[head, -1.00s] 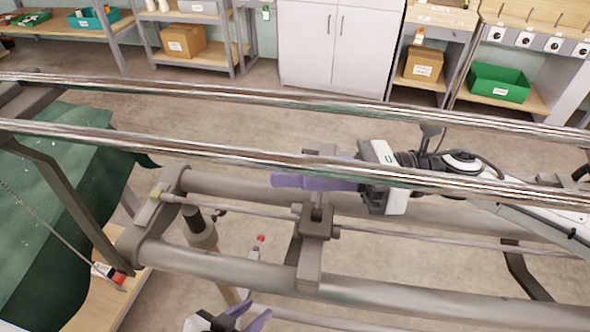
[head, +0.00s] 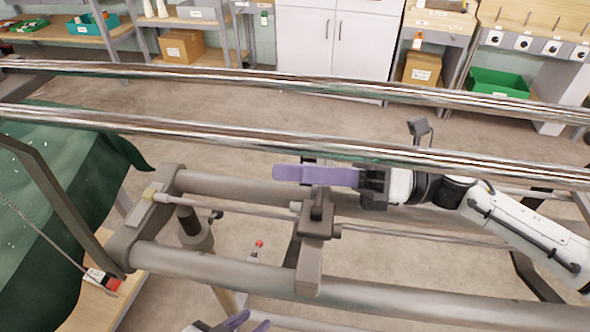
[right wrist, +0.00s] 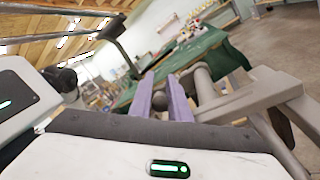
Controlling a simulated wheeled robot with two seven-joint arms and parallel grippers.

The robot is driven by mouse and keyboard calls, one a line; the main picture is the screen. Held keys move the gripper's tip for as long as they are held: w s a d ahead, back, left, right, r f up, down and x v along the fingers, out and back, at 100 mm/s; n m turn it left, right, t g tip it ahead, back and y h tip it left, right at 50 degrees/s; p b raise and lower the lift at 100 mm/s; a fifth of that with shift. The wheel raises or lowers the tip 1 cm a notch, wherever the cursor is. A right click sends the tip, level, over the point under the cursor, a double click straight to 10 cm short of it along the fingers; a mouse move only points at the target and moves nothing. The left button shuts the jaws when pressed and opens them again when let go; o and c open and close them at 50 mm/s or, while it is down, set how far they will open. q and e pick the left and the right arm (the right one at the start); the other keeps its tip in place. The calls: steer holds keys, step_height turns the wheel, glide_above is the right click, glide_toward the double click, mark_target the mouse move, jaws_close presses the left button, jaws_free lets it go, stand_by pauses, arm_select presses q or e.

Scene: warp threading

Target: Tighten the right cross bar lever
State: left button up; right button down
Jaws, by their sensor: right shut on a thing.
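The cross bar clamp (head: 316,224) is a grey block across two round beams, with a short dark lever (head: 317,204) rising from it towards my right gripper. My right gripper (head: 275,172) has long purple fingers, lying level across the lever's top from the right. The fingers hide the lever's upper end in the head view.
Two shiny metal bars (head: 250,133) run across the view above the frame. A thin rod (head: 260,213) passes through the clamp. Green cloth (head: 70,180) hangs at the left. Shelves and a white cabinet (head: 335,50) stand at the back beyond open floor.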

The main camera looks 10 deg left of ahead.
steer(key=shift+s+f, duration=0.3)
steer(key=shift+f, duration=0.2)
steer(key=c, duration=1.7)
jaws_free()
steer(key=shift+d, duration=0.1)
steer(key=shift+o, duration=0.2)
steer(key=shift+w+r, duration=0.1)
steer(key=shift+w, duration=0.1)
